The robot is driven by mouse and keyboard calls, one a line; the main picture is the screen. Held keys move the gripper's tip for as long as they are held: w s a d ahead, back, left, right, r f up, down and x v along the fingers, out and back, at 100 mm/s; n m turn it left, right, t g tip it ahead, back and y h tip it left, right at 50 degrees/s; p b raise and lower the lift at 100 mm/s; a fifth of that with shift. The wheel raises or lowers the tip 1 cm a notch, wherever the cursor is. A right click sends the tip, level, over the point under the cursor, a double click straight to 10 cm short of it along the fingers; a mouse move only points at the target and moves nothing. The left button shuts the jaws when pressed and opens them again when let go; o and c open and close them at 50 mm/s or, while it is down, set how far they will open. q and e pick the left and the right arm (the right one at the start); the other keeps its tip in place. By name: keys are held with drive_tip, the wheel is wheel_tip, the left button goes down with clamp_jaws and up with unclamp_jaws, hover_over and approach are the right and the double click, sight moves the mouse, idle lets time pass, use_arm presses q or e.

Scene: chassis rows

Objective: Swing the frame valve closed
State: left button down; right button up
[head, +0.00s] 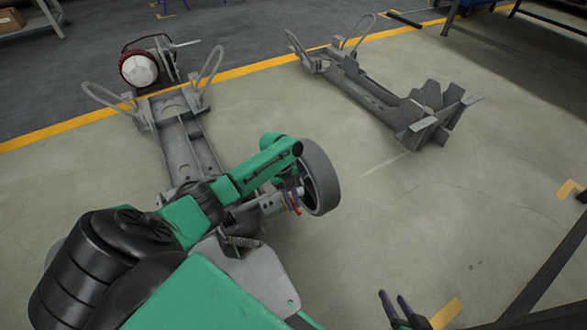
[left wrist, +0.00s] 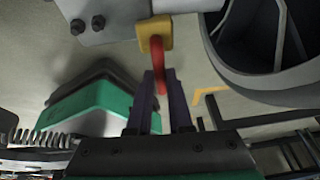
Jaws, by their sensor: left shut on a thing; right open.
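The frame valve shows in the left wrist view as a yellow body (left wrist: 146,42) with a curved red handle (left wrist: 158,62), mounted at the edge of a grey metal bracket (left wrist: 110,20). My left gripper (left wrist: 161,88) is shut on the red handle, which hangs down from the yellow body between the dark fingers. In the head view my left gripper (head: 292,201) is beside the near wheel (head: 320,177) of the left chassis (head: 184,147), and my arm hides much of that area. My right gripper (head: 398,308) is open and empty, low over the floor.
A second grey chassis (head: 372,93) lies at the upper right, apart from the first. A red and white round part (head: 139,69) sits at the far end of the left chassis. A dark bench frame (head: 545,283) stands at the lower right. The floor between is clear.

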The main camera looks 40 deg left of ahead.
drive_tip(key=shift+a, duration=0.1)
idle(0.3)
use_arm(q)
drive_tip(key=c, duration=0.8)
unclamp_jaws()
drive_tip(key=shift+c, duration=0.2)
drive_tip(key=shift+a+r, duration=0.1)
drive_tip(key=shift+r, duration=0.15)
drive_tip(key=p+v, duration=0.4)
drive_tip(key=v, duration=1)
use_arm(e)
drive_tip(key=s+d+r+g+h, duration=0.3)
drive_tip(key=s+d+r+g, duration=0.1)
drive_tip(key=d, duration=0.5)
drive_tip(key=shift+s+r+g+h, duration=0.15)
drive_tip(key=shift+r+g+h, duration=0.15)
drive_tip(key=shift+r+g, duration=0.4)
drive_tip(key=shift+r, duration=0.1)
